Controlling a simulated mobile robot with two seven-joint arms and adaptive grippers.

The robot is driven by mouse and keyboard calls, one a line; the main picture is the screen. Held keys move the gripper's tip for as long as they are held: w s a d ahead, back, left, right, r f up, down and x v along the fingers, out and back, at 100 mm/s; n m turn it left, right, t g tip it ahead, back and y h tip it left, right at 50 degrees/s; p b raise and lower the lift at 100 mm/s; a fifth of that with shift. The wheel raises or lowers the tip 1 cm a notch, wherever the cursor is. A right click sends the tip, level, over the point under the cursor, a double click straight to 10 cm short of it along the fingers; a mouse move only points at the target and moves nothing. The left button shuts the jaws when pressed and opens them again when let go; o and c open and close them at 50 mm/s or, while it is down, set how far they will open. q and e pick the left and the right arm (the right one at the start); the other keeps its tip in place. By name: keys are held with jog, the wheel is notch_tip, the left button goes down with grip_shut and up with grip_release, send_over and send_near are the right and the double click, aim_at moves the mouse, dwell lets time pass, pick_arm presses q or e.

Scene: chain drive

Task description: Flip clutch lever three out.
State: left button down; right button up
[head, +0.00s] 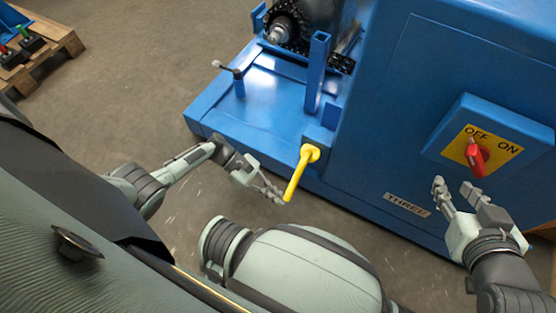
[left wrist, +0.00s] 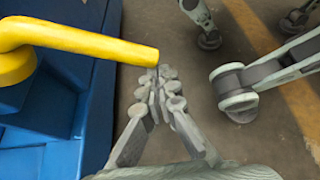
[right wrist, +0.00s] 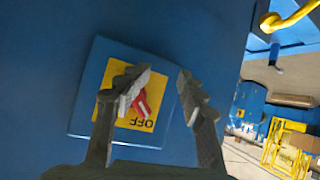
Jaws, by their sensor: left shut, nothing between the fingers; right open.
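The yellow clutch lever (head: 300,174) is mounted on the blue machine labelled THREE (head: 407,205). Its free end points down and toward me in the head view. The lever fills the upper left of the left wrist view (left wrist: 85,40). My left gripper (head: 279,197) is shut and empty, with its fingertips just beside the lever's free end; I cannot tell whether they touch. My right gripper (head: 458,188) is open and empty in front of the red switch (head: 475,157) on its yellow OFF/ON plate. The switch shows between the fingers in the right wrist view (right wrist: 140,103).
A chain and sprocket (head: 287,25) sit at the back of the machine's blue base. A small crank handle (head: 230,70) stands on the base. A wooden pallet (head: 45,50) with small parts lies far left. The floor between is clear.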

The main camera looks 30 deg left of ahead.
pick_arm(q)
jog(key=shift+n+g, duration=0.9)
jog(key=r+p, duration=0.2)
jog(key=r, duration=0.1)
jog(key=r+p, duration=0.1)
jog(key=shift+s+d+r, duration=0.1)
jog(key=shift+s+r, duration=0.05)
jog(key=shift+s, duration=0.25)
pick_arm(e)
jog(key=s+d+f+m+g+h, duration=0.1)
jog(key=s+d+f+g+h, duration=0.2)
jog(key=s+d+f+g, duration=0.4)
jog(key=s+d+f, duration=0.1)
jog(key=s+d, duration=0.2)
jog(key=s, duration=0.1)
jog(key=shift+s+d+m+g+h, duration=0.25)
jog(key=shift+d+m+g+h, duration=0.05)
jog(key=shift+g, duration=0.1)
